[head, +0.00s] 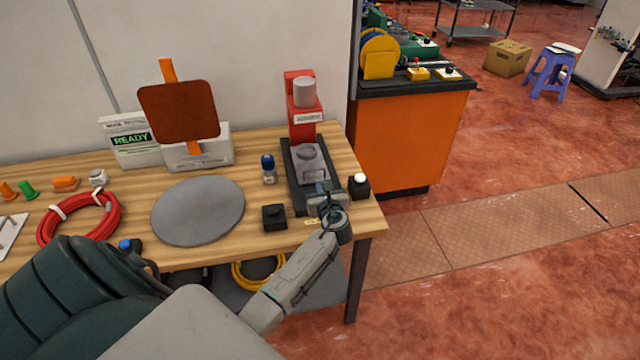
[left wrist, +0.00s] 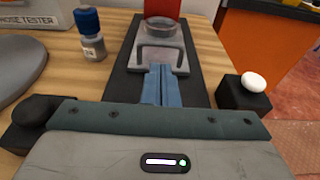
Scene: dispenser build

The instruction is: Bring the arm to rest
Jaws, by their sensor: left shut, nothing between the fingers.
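My left gripper (head: 321,188) is shut and empty. It hangs over the front part of the black base of a red press (head: 302,125), at the right end of the wooden table. In the left wrist view its two blue fingers (left wrist: 158,84) are together and point at a grey fixture (left wrist: 158,55) with a handle and a round ring. The fingertips overlap the near edge of the handle in that picture; I cannot tell whether they touch it. My left arm reaches in from the lower left across the table's front edge. My right gripper does not show.
A black box with a white button (head: 359,185) stands close right of my gripper, a black block (head: 274,217) to its left. An orange cabinet (head: 408,143) stands behind right.

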